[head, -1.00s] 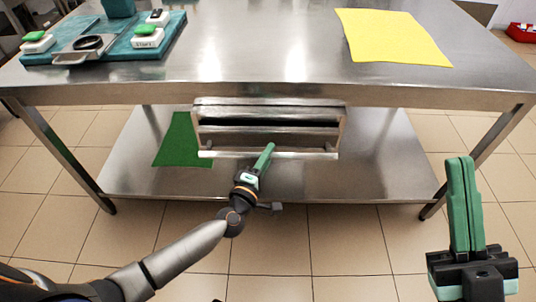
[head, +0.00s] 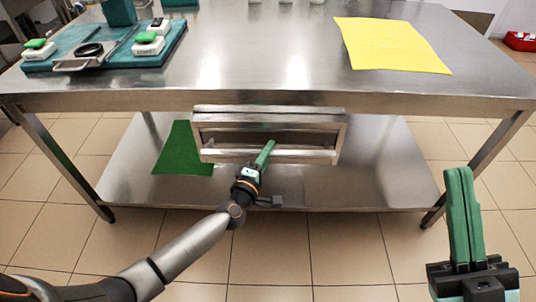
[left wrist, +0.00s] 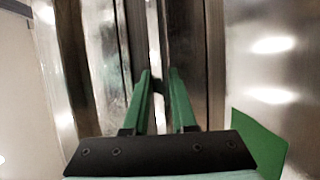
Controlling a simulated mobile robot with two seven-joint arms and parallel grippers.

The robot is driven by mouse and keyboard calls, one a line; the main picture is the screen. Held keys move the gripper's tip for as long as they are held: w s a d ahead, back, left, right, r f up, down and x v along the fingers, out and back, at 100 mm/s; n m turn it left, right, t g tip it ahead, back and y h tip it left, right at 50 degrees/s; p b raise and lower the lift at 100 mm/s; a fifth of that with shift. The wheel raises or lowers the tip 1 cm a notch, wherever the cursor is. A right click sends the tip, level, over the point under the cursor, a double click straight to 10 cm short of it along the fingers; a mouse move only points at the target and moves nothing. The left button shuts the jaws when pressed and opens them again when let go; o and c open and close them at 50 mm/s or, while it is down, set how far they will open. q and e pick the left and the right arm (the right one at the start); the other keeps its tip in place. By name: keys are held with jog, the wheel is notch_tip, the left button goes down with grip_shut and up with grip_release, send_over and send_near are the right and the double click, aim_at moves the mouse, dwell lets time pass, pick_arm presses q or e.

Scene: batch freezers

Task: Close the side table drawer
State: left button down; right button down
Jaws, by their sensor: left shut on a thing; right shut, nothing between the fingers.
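The metal drawer (head: 215,137) hangs under the steel table's top, with a horizontal bar handle (head: 310,155) along its front. My left gripper (head: 268,146) reaches up to this handle, a little right of the handle's left half. Its green fingers are shut on the handle, and the left wrist view shows them (left wrist: 160,78) pointing at the drawer front. The exact contact is partly hidden by the fingers. My right gripper (head: 459,172) is shut and empty, upright at the right, away from the drawer. How far out the drawer stands is hard to tell.
The steel table (head: 270,75) carries a yellow sheet (head: 393,45) and a teal tray (head: 160,45) with white-and-green blocks. A lower shelf (head: 370,180) with a green sheet (head: 184,152) lies below. Table legs stand at both sides; the tiled floor in front is clear.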

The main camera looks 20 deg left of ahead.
pick_arm(q)
jog(key=c, duration=0.7)
grip_release()
jog(key=shift+w+a, duration=0.1)
jog(key=shift+w, duration=0.05)
jog(key=s+p, duration=0.1)
jog(key=s, duration=0.3)
jog(key=s+a, duration=0.1)
jog(key=s, duration=0.3)
jog(key=s+p, duration=0.1)
jog(key=s, duration=0.3)
jog(key=shift+s+a+p, duration=0.2)
jog(key=shift+s+p, duration=0.05)
jog(key=shift+p, duration=0.05)
